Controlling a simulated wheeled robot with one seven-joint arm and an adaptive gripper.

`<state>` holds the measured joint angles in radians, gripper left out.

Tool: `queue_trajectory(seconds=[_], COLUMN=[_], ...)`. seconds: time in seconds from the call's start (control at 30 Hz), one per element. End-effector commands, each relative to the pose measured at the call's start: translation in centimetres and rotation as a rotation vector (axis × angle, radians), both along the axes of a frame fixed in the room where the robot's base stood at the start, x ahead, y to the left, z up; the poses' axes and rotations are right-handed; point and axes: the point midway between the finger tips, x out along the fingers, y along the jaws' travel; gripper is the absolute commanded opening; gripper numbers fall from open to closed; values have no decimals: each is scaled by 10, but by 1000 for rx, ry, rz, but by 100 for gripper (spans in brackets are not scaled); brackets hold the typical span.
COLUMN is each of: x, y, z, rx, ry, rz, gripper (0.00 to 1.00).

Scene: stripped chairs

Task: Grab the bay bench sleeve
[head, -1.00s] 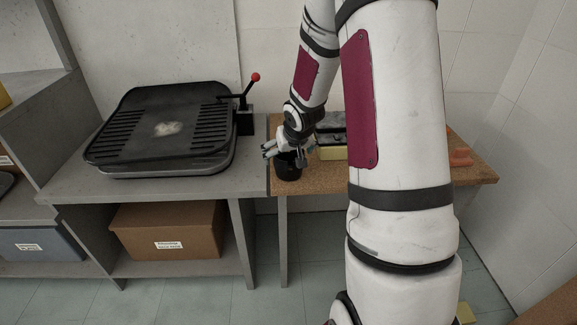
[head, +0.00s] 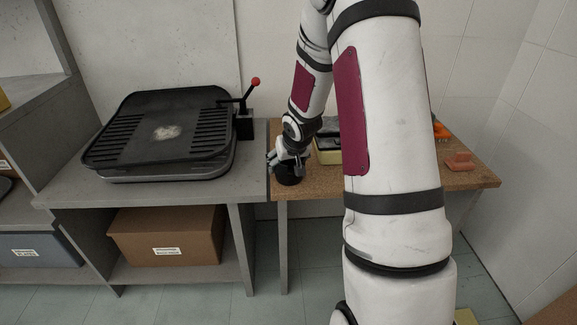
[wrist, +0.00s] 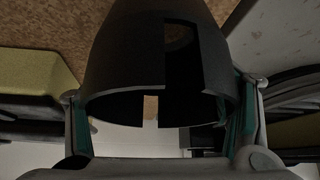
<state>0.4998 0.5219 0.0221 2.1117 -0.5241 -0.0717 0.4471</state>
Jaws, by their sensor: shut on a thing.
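The bay bench sleeve appears to be the black hollow cylinder (head: 289,176) at the left end of the cork-topped bench. In the wrist view the dark sleeve (wrist: 128,60) fills the middle, with an open rim and a slot cut in its wall. My gripper (head: 287,160) is at the sleeve's upper part in the head view. In the wrist view my gripper's fingers (wrist: 165,115) press on both sides of the sleeve near the rim. The sleeve looks upright; I cannot tell whether its base touches the bench.
The cork-topped bench (head: 315,186) abuts a grey bench (head: 75,190) with a large black slotted tray (head: 125,130) and a red-knobbed lever (head: 246,108). A yellow-sided box (head: 327,157) stands behind the gripper. Orange pieces (head: 459,161) lie at right. My arm hides the bench's middle.

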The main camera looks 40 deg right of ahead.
Motion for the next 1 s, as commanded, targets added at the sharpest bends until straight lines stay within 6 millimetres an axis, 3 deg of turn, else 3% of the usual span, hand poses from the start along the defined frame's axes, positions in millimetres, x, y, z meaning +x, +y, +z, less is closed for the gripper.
queue_trajectory(seconds=[0.23,0.5,1.0], x=[-1,-4,-104], y=[-1,2,70], z=[9,39,47], rx=[0,0,1], ry=[1,1,0], rz=[-1,1,3], gripper=[46,46,46])
